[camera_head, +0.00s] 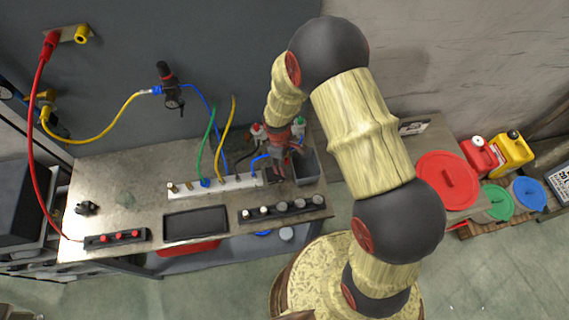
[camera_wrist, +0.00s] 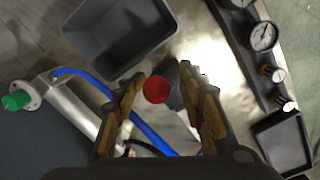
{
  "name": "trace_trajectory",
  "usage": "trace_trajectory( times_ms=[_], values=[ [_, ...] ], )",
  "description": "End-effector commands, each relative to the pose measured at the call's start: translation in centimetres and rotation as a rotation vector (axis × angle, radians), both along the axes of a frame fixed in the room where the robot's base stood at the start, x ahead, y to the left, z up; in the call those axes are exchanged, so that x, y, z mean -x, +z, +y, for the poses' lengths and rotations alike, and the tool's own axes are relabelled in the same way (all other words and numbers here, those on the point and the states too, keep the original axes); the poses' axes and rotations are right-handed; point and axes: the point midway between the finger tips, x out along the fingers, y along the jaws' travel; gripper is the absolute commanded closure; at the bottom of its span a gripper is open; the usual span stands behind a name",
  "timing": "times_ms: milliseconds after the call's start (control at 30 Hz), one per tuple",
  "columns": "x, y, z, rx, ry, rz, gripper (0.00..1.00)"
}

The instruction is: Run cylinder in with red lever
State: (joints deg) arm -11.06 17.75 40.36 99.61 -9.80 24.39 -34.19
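The red lever's round knob (camera_wrist: 156,89) shows in the wrist view between my gripper's two fingers (camera_wrist: 163,80). The fingers are apart, with a visible gap beside the knob, and I cannot tell whether either touches it. A dark stem is partly visible beside the knob; its base is hidden. A silver cylinder (camera_wrist: 73,108) with a green end fitting (camera_wrist: 15,101) lies to the left, partly covered by a blue hose and my left finger. In the head view my gripper (camera_head: 277,172) is low over the bench's right part, and the lever cannot be made out there.
A grey bin (camera_head: 306,169) stands right beside my gripper. A manifold (camera_head: 217,187) with coloured hoses lies to its left. A gauge strip (camera_head: 283,210) runs along the front, near a black tray (camera_head: 195,224). The bench (camera_head: 125,200) is mostly bare at left.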

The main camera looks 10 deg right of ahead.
Motion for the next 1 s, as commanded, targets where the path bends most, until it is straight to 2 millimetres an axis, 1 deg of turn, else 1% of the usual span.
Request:
trace_trajectory(
  times_ms=[167, 267, 600, 700, 833, 1000],
  values=[
    [-0.1, 0.5, 0.1, 0.0, 0.0, -0.003, 0.6],
    [-0.2, 1.7, 0.2, -0.001, 0.001, -0.004, 0.6],
    [-0.3, 8.4, 0.6, -0.001, 0.0, -0.004, 0.6],
    [-0.3, 9.9, 0.7, 0.0, 0.0, -0.003, 0.6],
    [-0.3, 11.3, 0.8, -0.001, 0.0, -0.001, 0.6],
    [-0.2, 11.9, 0.8, -0.001, -0.001, 0.001, 0.6]
  ],
)
